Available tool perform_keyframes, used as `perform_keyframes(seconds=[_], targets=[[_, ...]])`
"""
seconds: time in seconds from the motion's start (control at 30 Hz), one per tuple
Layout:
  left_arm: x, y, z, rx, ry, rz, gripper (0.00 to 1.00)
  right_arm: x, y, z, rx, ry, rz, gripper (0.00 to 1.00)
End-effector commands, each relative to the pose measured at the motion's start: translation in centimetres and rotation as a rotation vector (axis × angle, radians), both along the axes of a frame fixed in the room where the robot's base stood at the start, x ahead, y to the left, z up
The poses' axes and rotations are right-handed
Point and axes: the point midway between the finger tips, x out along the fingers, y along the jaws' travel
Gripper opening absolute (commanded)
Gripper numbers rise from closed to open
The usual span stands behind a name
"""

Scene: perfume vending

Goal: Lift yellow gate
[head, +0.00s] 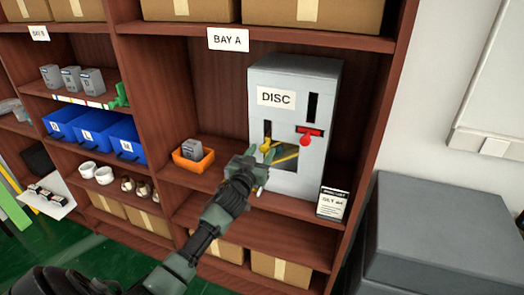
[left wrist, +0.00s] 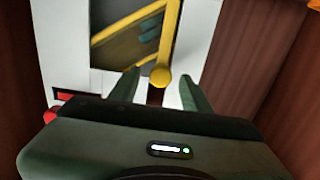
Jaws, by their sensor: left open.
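The yellow gate (head: 285,159) is on the lower front of a grey dispenser (head: 318,100) labelled DISC, in BAY A. Its yellow knob (head: 265,147) sits at a dark vertical slot. My left gripper (head: 261,158) is open in front of the knob and hides part of the gate. In the left wrist view the yellow knob (left wrist: 160,76) lies between the two spread fingertips, with a gap on either side. The yellow frame (left wrist: 166,35) crosses a dark opening there. My right gripper is not in view.
An orange tray (head: 186,160) holding a grey box stands left on the same shelf. A small black-and-white card (head: 332,203) stands at the right. Grey bin (head: 440,235) stands outside the shelving.

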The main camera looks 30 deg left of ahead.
Motion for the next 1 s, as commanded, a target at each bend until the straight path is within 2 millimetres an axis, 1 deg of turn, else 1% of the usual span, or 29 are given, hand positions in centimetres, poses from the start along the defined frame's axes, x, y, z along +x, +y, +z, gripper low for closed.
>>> perform_keyframes(seconds=[0.1, 0.3, 0.33, 0.37, 0.4, 0.47, 0.5, 1.0], targets=[[0.36, 0.07, -0.02, 0.0, 0.0, -0.001, 0.48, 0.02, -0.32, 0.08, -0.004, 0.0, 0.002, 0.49], [0.37, 0.06, -0.05, 0.0, 0.0, 0.0, 0.48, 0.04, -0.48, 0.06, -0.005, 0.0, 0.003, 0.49], [0.36, 0.07, -0.05, 0.0, 0.0, 0.0, 0.42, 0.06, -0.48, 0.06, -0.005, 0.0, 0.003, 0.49], [0.36, 0.05, -0.05, 0.0, 0.001, 0.0, 0.34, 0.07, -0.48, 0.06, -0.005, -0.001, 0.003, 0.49], [0.35, 0.06, -0.05, 0.0, 0.001, 0.0, 0.23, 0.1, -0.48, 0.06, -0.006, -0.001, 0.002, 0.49], [0.35, 0.06, -0.05, 0.0, 0.001, 0.0, 0.06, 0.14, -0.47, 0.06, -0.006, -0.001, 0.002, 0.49], [0.34, 0.06, -0.05, 0.0, 0.001, 0.0, 0.0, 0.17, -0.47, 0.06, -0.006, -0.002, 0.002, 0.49], [0.34, 0.05, -0.06, 0.0, 0.001, 0.0, 0.0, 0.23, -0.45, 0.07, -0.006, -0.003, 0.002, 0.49]])
